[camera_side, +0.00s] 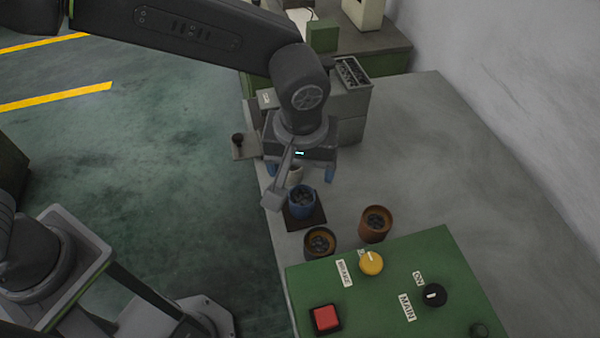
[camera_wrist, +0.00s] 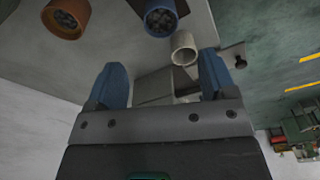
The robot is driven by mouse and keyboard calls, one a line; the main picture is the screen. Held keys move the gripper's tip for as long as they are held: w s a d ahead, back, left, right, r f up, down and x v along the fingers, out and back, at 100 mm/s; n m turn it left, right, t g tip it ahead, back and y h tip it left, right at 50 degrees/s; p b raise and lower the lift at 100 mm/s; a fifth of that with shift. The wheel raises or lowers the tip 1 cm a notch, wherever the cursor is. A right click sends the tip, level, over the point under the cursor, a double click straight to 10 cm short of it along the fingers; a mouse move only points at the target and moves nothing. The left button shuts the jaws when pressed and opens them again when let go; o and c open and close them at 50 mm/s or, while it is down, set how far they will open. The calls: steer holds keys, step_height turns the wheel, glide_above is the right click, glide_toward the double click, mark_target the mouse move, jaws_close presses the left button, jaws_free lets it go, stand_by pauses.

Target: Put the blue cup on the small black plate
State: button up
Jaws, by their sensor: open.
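The blue cup (camera_side: 302,203), filled with small dark pieces, stands upright on the small black square plate (camera_side: 314,222) in the side view. The cup also shows at the top of the wrist view (camera_wrist: 160,20), with a dark corner of the plate (camera_wrist: 136,6) beside it. My gripper (camera_side: 300,174) is just behind the cup, apart from it. Its two blue fingers are spread wide in the wrist view (camera_wrist: 163,72), with nothing held between them. A whitish cup (camera_side: 294,176) stands near the fingers, partly hidden in the side view; the wrist view shows it beyond the fingertips (camera_wrist: 183,49).
An orange-brown cup (camera_side: 375,224) and a dark brown cup (camera_side: 319,242) stand in front, near the green control panel (camera_side: 400,275). A grey lever-like part (camera_side: 274,196) lies left of the blue cup by the table edge. The grey table (camera_side: 430,160) is clear at right.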

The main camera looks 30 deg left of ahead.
steer(key=s+a+r+m+t+h, duration=0.1)
steer(key=a+r, duration=0.4)
steer(key=a, duration=0.3)
steer(key=s+a+r+m+t, duration=0.1)
steer(key=s+a+r, duration=0.1)
steer(key=a+r, duration=0.4)
steer(key=s+a+m+t, duration=0.2)
steer(key=s+a, duration=0.8)
steer(key=a, duration=0.3)
steer(key=shift+s+m, duration=0.3)
steer(key=shift+s, duration=0.1)
